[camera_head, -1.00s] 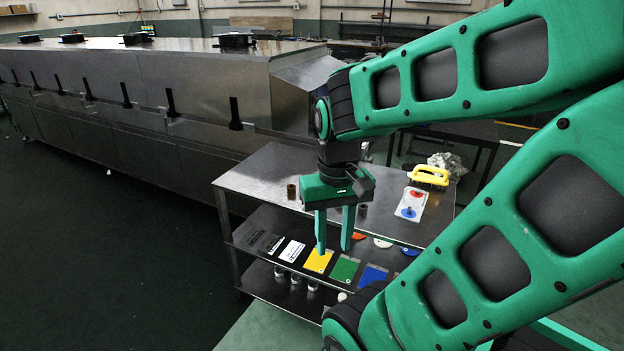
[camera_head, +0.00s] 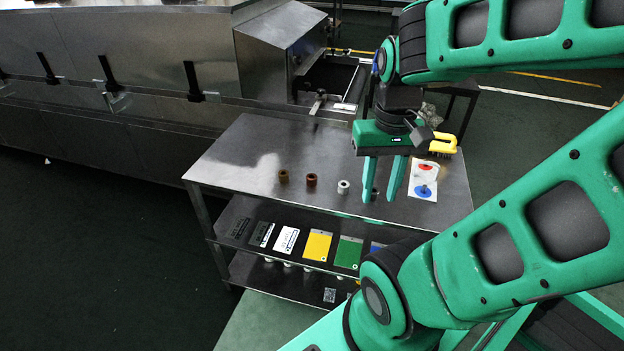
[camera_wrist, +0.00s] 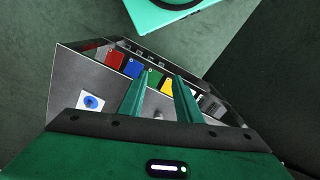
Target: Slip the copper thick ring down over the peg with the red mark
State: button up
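The copper thick ring (camera_head: 312,180) appears to be the reddish-brown one standing on the steel table top, between a brass-brown ring (camera_head: 284,176) and a silver ring (camera_head: 343,187). A white plate (camera_head: 416,179) at the right of the table carries a red mark (camera_head: 427,165) and a blue mark (camera_head: 423,190); each seems to have a small peg. My gripper (camera_head: 382,198) is open and empty, fingers down, right of the rings and left of the plate. It partly hides a dark ring (camera_head: 375,192). The wrist view shows both fingers (camera_wrist: 158,82) apart and the blue mark (camera_wrist: 92,102).
The steel table (camera_head: 250,165) has free room at its left. A yellow-handled brush (camera_head: 442,145) lies behind the plate. Coloured cards, including a yellow one (camera_head: 317,244) and a green one (camera_head: 348,252), lie on the lower shelf. A long steel dryer (camera_head: 150,70) stands behind.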

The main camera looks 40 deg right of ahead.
jog(key=o, duration=0.4)
jog(key=shift+s+r, duration=0.15)
jog(key=shift+s, duration=0.15)
jog(key=m, duration=0.8)
send_over(312, 180)
jog(key=w, duration=0.1)
notch_tip(312, 180, down, 6)
jog(key=f, duration=0.1)
jog(key=shift+w+d+f, duration=0.1)
jog(key=shift+d+f, duration=0.05)
jog(key=shift+f, duration=1.5)
jog(key=shift+w+d+f, duration=0.1)
jog(key=shift+d+f, duration=0.05)
jog(key=shift+f, duration=1.55)
jog(key=shift+d+f, duration=0.15)
jog(key=shift+f, duration=1.5)
